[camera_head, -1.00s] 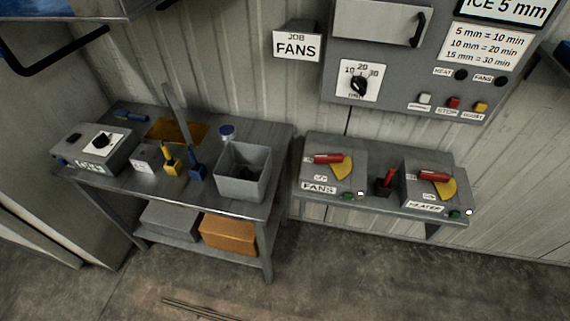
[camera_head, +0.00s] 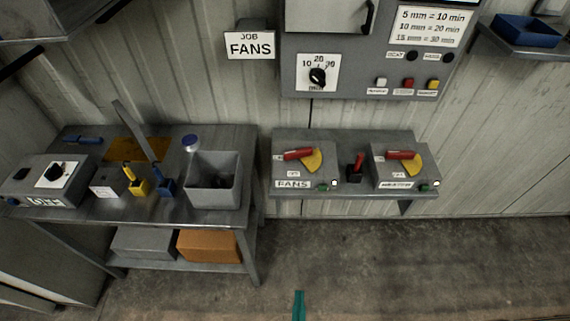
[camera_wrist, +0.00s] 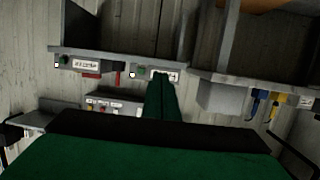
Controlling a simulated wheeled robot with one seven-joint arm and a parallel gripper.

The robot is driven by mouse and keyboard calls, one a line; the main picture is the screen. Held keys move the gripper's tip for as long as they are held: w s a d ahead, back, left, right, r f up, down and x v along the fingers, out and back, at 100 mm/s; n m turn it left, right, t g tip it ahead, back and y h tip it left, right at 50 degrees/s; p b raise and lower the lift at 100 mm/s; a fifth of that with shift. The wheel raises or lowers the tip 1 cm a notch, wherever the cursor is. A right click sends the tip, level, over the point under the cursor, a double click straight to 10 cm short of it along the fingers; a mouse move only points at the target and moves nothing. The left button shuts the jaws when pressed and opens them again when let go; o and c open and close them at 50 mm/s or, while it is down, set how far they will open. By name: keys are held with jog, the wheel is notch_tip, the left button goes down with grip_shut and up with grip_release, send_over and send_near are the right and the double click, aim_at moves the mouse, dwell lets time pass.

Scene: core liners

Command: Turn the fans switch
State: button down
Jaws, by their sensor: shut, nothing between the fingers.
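The fans switch (camera_head: 299,156) is a grey box on the right-hand wall shelf, with a red lever lying to the left over a yellow quarter disc. Its front carries a FANS label, a green button and a small white lamp. My gripper (camera_head: 299,297) shows only as a teal tip at the bottom edge of the head view, below the switch and apart from it. In the wrist view my gripper (camera_wrist: 160,84) has its green fingers together and empty. They overlap the fans box's front (camera_wrist: 143,72) there and hide part of its label; its lever is hidden.
A similar heater switch (camera_head: 405,160) stands right of the fans switch, with a small red-handled lever (camera_head: 356,166) between them. A control panel (camera_head: 350,75) hangs above. A workbench (camera_head: 225,217) with a grey bin (camera_head: 214,180) stands left. The floor ahead is clear.

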jog(key=w+d, duration=0.1)
jog(key=w, duration=0.9)
jog(key=n+t+y, duration=0.2)
jog(key=n+y, duration=0.2)
jog(key=y, duration=0.2)
send_near(284, 168)
jog(key=s+d+r, duration=0.3)
jog(key=s, duration=0.2)
jog(key=x, duration=1.4)
jog(key=shift+r, duration=0.35)
jog(key=shift+w+a, duration=0.6)
jog(key=shift+a, duration=0.3)
jog(key=shift+s, duration=0.1)
